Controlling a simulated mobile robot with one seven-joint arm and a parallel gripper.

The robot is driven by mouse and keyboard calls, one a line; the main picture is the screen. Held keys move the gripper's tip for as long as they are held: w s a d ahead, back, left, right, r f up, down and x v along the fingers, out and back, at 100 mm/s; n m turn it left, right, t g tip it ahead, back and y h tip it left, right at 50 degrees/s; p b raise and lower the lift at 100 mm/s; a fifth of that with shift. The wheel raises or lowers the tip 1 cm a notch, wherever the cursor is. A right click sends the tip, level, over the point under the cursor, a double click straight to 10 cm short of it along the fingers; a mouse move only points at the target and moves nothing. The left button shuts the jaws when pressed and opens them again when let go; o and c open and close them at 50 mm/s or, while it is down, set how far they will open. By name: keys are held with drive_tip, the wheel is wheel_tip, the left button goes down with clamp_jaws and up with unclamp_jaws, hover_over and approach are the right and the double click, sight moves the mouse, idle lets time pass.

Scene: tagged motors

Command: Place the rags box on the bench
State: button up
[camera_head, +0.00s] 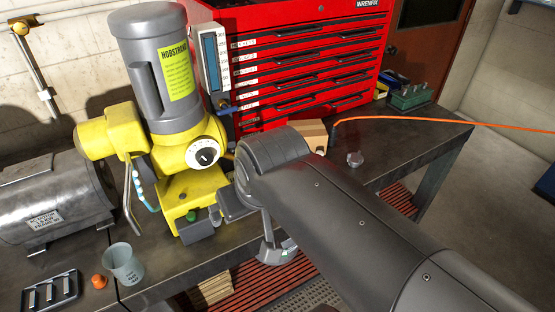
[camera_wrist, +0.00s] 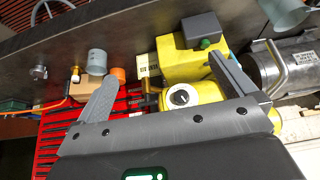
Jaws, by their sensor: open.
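In the head view, a tan cardboard box (camera_head: 300,134) stands on the dark bench (camera_head: 415,143), in front of the red tool chest and partly behind my arm. A second tan box (camera_head: 213,290) shows low down, on the red slats below the bench top. No rags label is readable on either. A tan box (camera_wrist: 88,88) also shows in the wrist view, left of the yellow machine. My gripper (camera_head: 238,203) is beside the yellow machine's base in the head view. In the wrist view my gripper (camera_wrist: 165,75) has its fingers spread, with nothing held between them.
The yellow and grey machine (camera_head: 160,110) stands close to my gripper. A steel motor (camera_head: 55,200), a grey cup (camera_head: 123,264), an orange piece (camera_head: 99,281) and a dark tray (camera_head: 50,292) are on the left. The red tool chest (camera_head: 300,60) stands behind. Bench surface at right is mostly clear.

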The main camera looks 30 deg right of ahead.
drive_tip(key=w+d+r+m+g, duration=0.2)
drive_tip(key=w+d+r+m, duration=0.3)
drive_tip(key=w, duration=0.5)
drive_tip(key=m+g+y, duration=0.2)
drive_tip(key=m+y, duration=0.2)
drive_tip(key=m, duration=1.3)
hover_over(308, 128)
drive_tip(key=s+d, duration=0.1)
drive_tip(key=d, duration=0.2)
wheel_tip(308, 128, down, 11)
drive_tip(key=shift+s+a+f, duration=0.1)
drive_tip(key=shift+a, duration=0.05)
drive_tip(key=shift+f+m, duration=0.25)
drive_tip(key=shift+m, duration=0.05)
drive_tip(key=x, duration=1)
drive_tip(key=shift+f, duration=0.1)
drive_tip(key=shift+f, duration=0.25)
